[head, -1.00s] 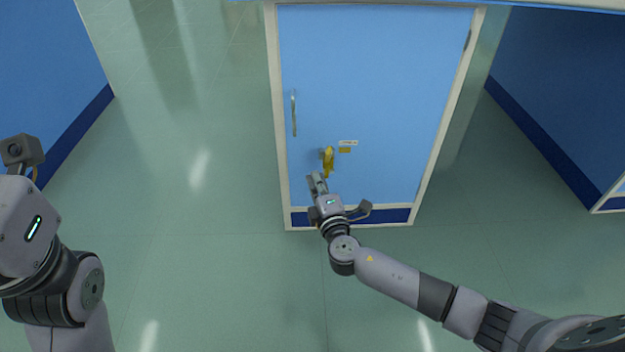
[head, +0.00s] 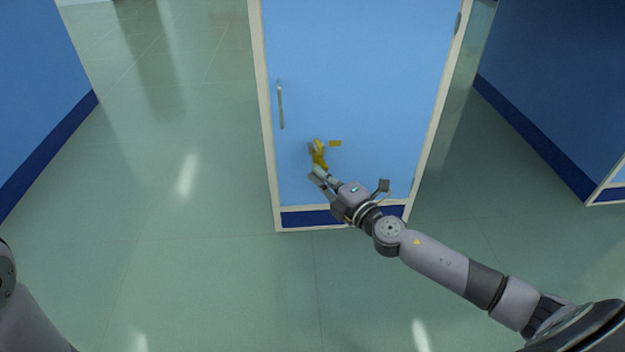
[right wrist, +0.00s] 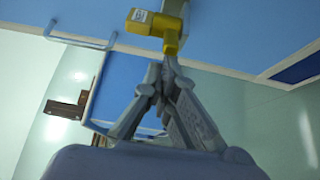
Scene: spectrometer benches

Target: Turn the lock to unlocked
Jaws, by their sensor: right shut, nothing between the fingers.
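The lock is a yellow lever (head: 319,154) on the blue door (head: 365,100), below the door's handle. In the right wrist view the lever (right wrist: 155,24) is a yellow bar with a pale label on one end and a stub bending down. My right gripper (head: 317,176) is at the lever's lower end. Its fingers (right wrist: 168,63) are shut with nothing between them, tips just under the stub. I cannot tell whether they touch it. My left gripper is out of view; only part of my left arm shows at the lower left.
A vertical metal handle (head: 281,104) is on the door's left side. The door has a pale frame (head: 266,130) and a dark blue bottom band. Blue walls stand at the left (head: 30,90) and right (head: 550,90). The green floor (head: 180,250) around is clear.

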